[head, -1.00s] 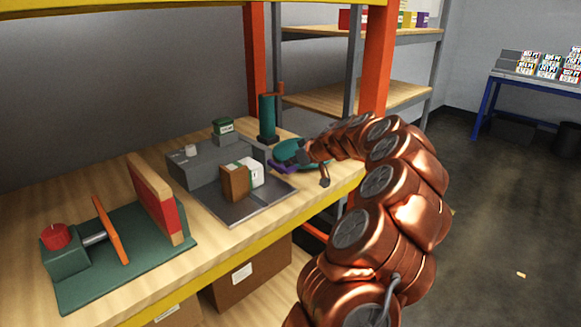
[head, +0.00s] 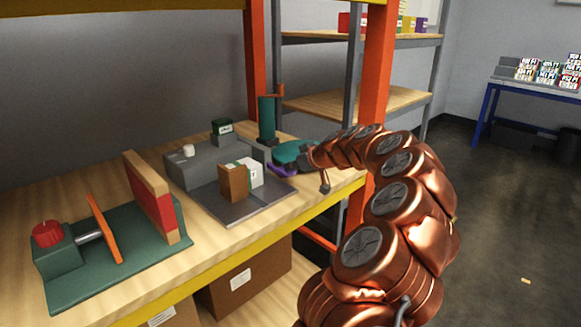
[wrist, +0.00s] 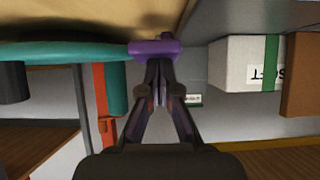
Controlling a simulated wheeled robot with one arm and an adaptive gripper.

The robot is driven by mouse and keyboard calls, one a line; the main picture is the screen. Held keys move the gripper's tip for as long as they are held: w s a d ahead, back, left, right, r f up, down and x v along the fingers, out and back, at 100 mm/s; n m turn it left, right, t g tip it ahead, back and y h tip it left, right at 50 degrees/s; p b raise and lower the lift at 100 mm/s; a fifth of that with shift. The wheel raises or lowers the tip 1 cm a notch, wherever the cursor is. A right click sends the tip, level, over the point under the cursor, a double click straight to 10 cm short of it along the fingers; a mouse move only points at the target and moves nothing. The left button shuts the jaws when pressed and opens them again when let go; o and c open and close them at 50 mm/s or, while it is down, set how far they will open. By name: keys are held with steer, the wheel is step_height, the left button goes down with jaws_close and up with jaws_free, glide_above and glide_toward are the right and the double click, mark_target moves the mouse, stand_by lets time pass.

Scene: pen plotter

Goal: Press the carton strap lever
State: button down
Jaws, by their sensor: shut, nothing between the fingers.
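A purple lever piece (head: 283,171) shows beside a grey strapping machine (head: 195,165), near a teal round plate (head: 292,148). In the wrist view the purple piece (wrist: 153,48) lies straight ahead of my fingertips. My gripper (wrist: 158,70) is shut with nothing held. Its tips overlap the purple piece in the picture; I cannot tell whether they touch. A white carton with a green strap (head: 253,171) stands on the machine's plate, behind a brown block (head: 233,183). The carton (wrist: 235,62) appears upside down at the right of the wrist view. My arm hides part of the teal plate.
A green press-like fixture (head: 110,250) with a red knob and orange plate fills the front left of the wooden bench (head: 225,240). A teal post (head: 266,120) stands behind the teal plate. An orange upright (head: 377,90) rises close behind my arm.

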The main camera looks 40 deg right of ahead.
steer(key=s+r, duration=0.9)
steer(key=shift+r, duration=0.2)
steer(key=shift+a, duration=0.1)
stand_by(0.5)
